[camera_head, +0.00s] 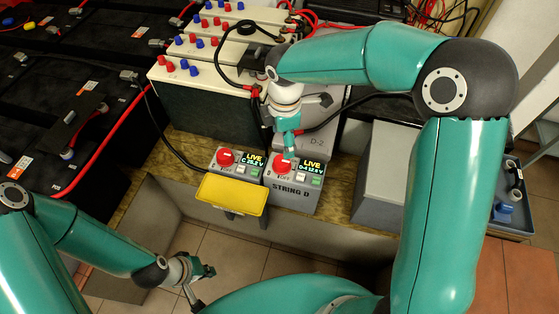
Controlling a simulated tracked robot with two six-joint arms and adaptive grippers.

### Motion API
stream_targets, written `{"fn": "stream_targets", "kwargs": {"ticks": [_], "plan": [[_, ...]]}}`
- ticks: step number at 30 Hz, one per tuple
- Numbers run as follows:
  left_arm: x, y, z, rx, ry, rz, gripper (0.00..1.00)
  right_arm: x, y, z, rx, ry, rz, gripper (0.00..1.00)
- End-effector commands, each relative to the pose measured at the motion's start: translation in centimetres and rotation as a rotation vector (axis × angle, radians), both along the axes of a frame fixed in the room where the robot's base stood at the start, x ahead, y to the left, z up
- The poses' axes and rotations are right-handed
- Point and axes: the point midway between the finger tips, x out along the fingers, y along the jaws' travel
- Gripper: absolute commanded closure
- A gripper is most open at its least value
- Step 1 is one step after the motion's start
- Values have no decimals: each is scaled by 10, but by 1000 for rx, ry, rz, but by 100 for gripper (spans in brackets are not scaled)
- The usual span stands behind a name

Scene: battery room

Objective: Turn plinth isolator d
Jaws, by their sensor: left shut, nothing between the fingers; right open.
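The plinth isolator labelled STRING D (291,190) is a grey box with a red rotary knob (282,166), an OFF mark below it and a lit display (312,168) reading LIVE. My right gripper (289,151) points down over this knob, with its fingertips at the knob's upper edge. It is open; I cannot tell whether it touches the knob, which it partly hides. My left gripper (199,277) is shut and empty, low over the tiled floor and apart from the isolators.
A second isolator (237,160) with a red knob and LIVE display stands left of it, its front hidden by a yellow panel (233,194). Batteries with cables (205,100) stand behind. A grey box (385,180) stands on the right.

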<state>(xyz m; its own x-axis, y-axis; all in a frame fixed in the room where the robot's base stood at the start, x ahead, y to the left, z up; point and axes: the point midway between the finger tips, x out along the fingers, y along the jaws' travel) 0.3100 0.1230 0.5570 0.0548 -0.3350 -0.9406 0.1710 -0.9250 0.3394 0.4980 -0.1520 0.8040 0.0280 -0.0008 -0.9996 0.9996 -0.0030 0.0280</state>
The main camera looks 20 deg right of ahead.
Motion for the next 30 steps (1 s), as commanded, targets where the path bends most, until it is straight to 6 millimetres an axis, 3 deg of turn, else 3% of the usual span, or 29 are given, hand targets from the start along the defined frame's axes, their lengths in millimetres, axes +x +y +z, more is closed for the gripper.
{"fn": "stream_targets", "kwargs": {"ticks": [1, 6, 13, 19, 28, 30], "plan": [[0, 0, -3, 0, 0, 0, 100, -1, 0, -15, -2, 5, 0, 26], [0, 0, -6, 0, 0, 0, 100, 0, -1, -51, -1, 5, -1, 26], [0, 0, -10, 0, 0, 0, 100, 2, -1, -89, 0, 4, -3, 26], [0, 0, -11, 0, 0, 0, 100, 2, -1, -102, 0, 1, -3, 26], [0, 0, -11, 0, 0, 0, 100, 3, -1, -104, 1, 0, -3, 26], [0, 0, -11, 0, 0, 0, 100, 3, -1, -104, 1, 0, -3, 36]]}}
